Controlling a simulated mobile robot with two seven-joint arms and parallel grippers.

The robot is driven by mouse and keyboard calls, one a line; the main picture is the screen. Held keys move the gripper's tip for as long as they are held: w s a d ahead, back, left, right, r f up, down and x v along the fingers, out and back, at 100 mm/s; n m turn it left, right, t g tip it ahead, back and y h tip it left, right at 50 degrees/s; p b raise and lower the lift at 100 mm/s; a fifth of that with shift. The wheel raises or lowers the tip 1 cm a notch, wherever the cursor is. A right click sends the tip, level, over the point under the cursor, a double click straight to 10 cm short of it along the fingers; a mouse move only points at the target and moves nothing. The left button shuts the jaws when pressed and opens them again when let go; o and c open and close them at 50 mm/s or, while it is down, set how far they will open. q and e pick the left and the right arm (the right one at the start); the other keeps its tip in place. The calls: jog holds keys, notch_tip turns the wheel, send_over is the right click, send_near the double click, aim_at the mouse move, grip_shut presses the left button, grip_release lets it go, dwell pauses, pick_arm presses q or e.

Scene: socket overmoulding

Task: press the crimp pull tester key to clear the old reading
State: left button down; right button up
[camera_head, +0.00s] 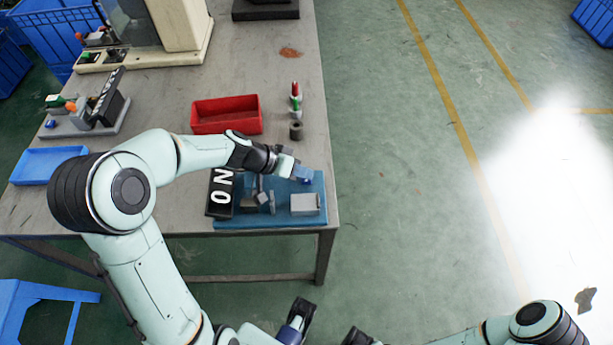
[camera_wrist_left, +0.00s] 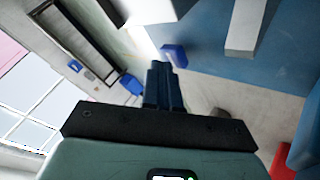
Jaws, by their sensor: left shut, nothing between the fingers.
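The crimp pull tester has a blue base plate (camera_head: 270,222) at the table's front right corner, and the plate also shows in the left wrist view (camera_wrist_left: 225,70). Its tilted black display (camera_head: 220,192) carries large white characters. A small blue block (camera_head: 305,180), which looks like the key, is near the plate's back right; it also shows in the left wrist view (camera_wrist_left: 176,55). My left gripper (camera_head: 298,172) is shut and empty over that end of the plate. Its fingertips (camera_wrist_left: 159,66) are close beside the blue block; I cannot tell whether they touch.
A grey block (camera_head: 305,205) stands on the plate. Behind are a dark round part (camera_head: 296,131), red- and green-topped small items (camera_head: 295,94) and a red bin (camera_head: 227,113). A blue tray (camera_head: 45,164) lies at left. Open floor lies right of the table.

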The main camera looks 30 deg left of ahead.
pick_arm(q)
jog(key=shift+r, duration=0.7)
jog(key=shift+r+p, duration=1.7)
jog(key=shift+r, duration=0.85)
